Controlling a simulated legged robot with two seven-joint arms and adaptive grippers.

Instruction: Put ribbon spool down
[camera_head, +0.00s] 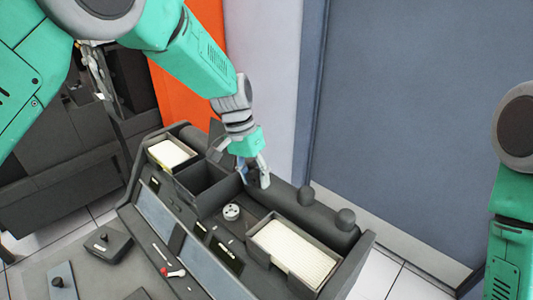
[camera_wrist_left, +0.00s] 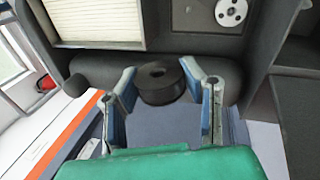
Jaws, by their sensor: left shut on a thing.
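The ribbon spool (camera_wrist_left: 161,85) is a dark round spool with a hole in its top. In the left wrist view it sits between the two fingers of my left gripper (camera_wrist_left: 163,84), which is shut on it. In the head view my left gripper (camera_head: 255,175) is over the back of the dark machine (camera_head: 210,240), by the long dark rounded bar (camera_head: 285,200). The spool is mostly hidden by the fingers there, and I cannot tell whether it touches the machine. My right arm shows at the right edge, but its gripper is out of view.
A white reel (camera_head: 231,212) lies on the machine in front of my left gripper. A tray of pale cards (camera_head: 293,250) is to its right, and a smaller card tray (camera_head: 171,153) to its left. An open dark bin (camera_head: 207,187) is beside the gripper. Two dark knobs (camera_head: 345,217) stand behind.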

